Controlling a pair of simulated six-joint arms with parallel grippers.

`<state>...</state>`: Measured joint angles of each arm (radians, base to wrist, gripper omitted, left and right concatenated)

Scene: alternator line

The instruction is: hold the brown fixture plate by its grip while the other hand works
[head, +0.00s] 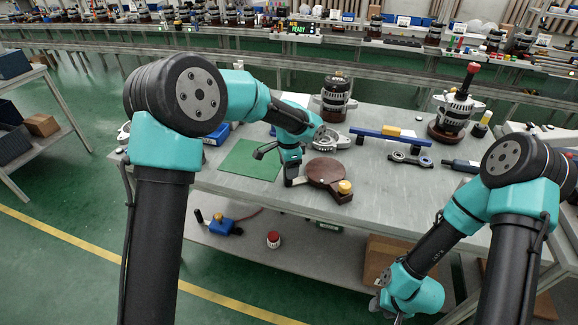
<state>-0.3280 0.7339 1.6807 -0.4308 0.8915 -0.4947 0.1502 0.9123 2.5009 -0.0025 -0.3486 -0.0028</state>
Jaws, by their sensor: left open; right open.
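The brown fixture plate (324,171) is a round disc lying on the grey table near its front edge. A brown arm with a brass-yellow knob (345,187) sticks out at its front right; I cannot tell for sure which part is the grip. My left gripper (278,167) is open and points down just left of the plate, over the right edge of the green mat. One finger is close to the plate's left side; I cannot tell whether it touches. My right gripper (388,308) hangs low in front of the table at the bottom of the view, away from the plate, its fingers hardly visible.
A green mat (243,162) lies left of the plate. Behind stand a metal housing (328,139), an alternator (337,100) and a blue bar (388,136). A link part (410,158) lies to the right, near another alternator on a brown base (445,133). The table's front right is mostly clear.

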